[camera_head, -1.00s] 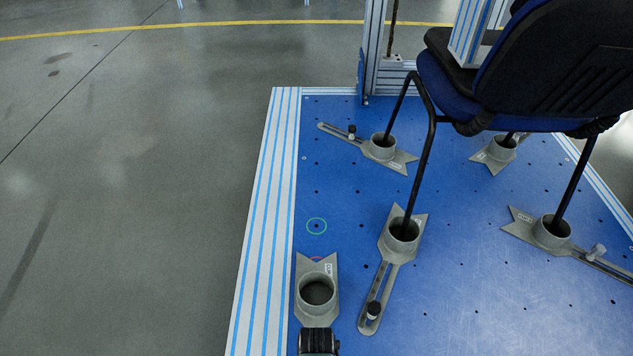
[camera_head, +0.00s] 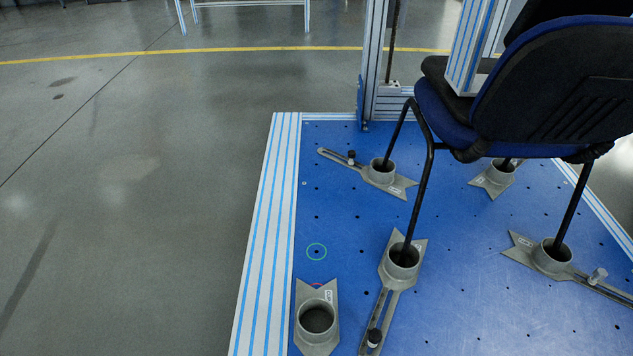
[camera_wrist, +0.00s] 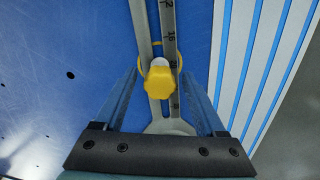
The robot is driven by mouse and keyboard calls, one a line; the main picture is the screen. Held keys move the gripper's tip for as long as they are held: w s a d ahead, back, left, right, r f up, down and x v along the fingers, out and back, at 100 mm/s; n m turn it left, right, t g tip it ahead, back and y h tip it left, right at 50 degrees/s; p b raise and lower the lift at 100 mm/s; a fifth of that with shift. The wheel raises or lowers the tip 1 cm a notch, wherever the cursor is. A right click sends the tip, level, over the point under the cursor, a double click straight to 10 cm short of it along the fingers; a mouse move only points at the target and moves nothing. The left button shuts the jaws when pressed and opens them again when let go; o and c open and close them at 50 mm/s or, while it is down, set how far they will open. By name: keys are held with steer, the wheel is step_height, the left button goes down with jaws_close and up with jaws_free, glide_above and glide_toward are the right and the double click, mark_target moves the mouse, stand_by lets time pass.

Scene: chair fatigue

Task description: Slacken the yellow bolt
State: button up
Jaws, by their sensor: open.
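The yellow bolt (camera_wrist: 158,88) has a lobed knob head. It sits in the slot of a grey slotted bar (camera_wrist: 169,30) in the wrist view, with a thin yellow ring around it on the blue plate. My gripper (camera_wrist: 160,92) is open, its two blue-grey fingers on either side of the bolt, apart from it. The depth between fingers and bolt is hard to tell. The bolt and my gripper are out of frame in the head view. There, an empty grey socket clamp (camera_head: 317,318) stands at the bottom edge, its bar cut off.
A blue chair (camera_head: 560,90) stands with its legs in grey socket clamps (camera_head: 402,262) on the blue plate (camera_head: 345,225). A striped aluminium edge (camera_head: 258,220) borders the plate's left side. An upright frame post (camera_head: 372,65) rises behind. Open grey floor lies to the left.

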steer(key=shift+m, duration=0.8)
steer(key=m, duration=0.4)
steer(key=shift+c, duration=0.3)
jaws_close()
steer(key=n, duration=0.3)
steer(key=shift+n+p, duration=0.4)
